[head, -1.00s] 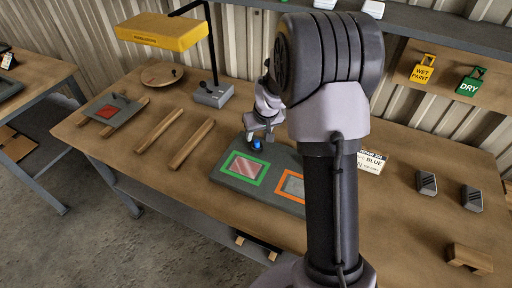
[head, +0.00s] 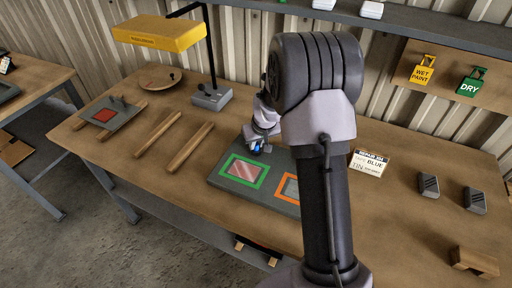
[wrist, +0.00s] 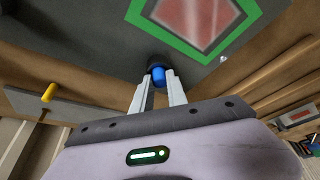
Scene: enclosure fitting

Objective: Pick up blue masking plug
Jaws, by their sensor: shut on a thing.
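The blue masking plug (wrist: 158,76) is between the fingertips of my gripper (wrist: 157,84) in the wrist view. My gripper is shut on it. In the head view my gripper (head: 258,146) is at the back edge of the grey panel (head: 226,180), and a bit of blue from the plug (head: 257,149) shows at its tips. A dark round part sits at the plug's far end in the wrist view. I cannot tell whether the plug still touches the panel.
The panel has a green-framed window (head: 244,171) and an orange-framed one (head: 290,189), partly behind my arm. Wooden rails (head: 190,147) lie to the left. A yellow lamp (head: 160,34) stands behind. A label card (head: 369,163) and grey blocks (head: 428,184) lie right.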

